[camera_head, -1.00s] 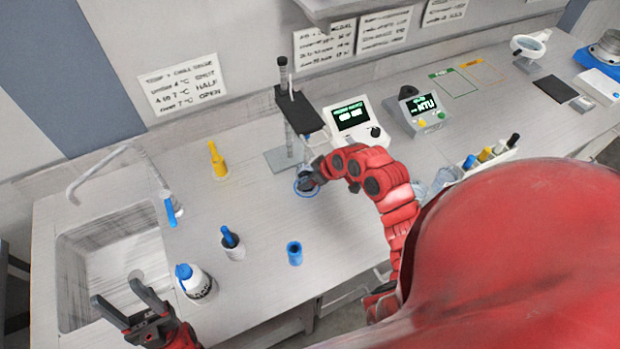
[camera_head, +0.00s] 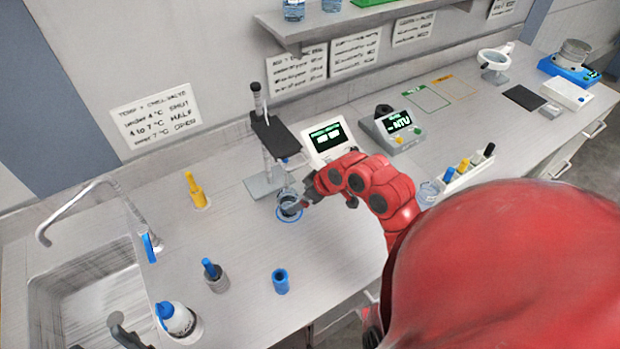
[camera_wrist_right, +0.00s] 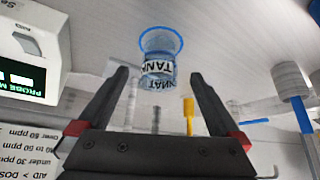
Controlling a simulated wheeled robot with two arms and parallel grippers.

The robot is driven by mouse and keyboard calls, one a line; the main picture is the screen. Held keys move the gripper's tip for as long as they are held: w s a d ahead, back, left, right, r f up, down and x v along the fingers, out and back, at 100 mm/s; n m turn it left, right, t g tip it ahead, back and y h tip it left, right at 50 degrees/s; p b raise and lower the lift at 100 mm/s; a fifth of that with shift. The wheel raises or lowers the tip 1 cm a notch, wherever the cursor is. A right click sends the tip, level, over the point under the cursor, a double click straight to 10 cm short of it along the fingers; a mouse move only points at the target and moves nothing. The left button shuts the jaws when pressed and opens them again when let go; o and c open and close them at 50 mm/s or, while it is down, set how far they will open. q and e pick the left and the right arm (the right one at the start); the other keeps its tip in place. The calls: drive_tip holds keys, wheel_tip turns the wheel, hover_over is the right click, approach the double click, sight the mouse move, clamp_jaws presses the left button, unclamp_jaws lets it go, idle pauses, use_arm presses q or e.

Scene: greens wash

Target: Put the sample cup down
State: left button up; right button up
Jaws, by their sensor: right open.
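The sample cup (camera_head: 289,203) is small and clear and stands on the bench at the blue ring mark (camera_head: 289,219), beside the stand. In the right wrist view the cup (camera_wrist_right: 159,67) carries a label reading TANK, and the blue ring (camera_wrist_right: 161,31) shows around its base. My right gripper (camera_head: 306,197) is just right of the cup in the head view. In the right wrist view its fingers (camera_wrist_right: 160,78) are wide apart, with the cup beyond the tips and nothing held. My left gripper (camera_head: 98,335) is partly cut off at the bottom left, its visible fingers apart.
A stand (camera_head: 265,186) with a dark clamp rises behind the cup, beside a white meter (camera_head: 325,142). The sink (camera_head: 85,300) is far left.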

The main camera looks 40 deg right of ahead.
drive_tip(key=shift+b+v, duration=0.45)
drive_tip(key=shift+v, duration=2.25)
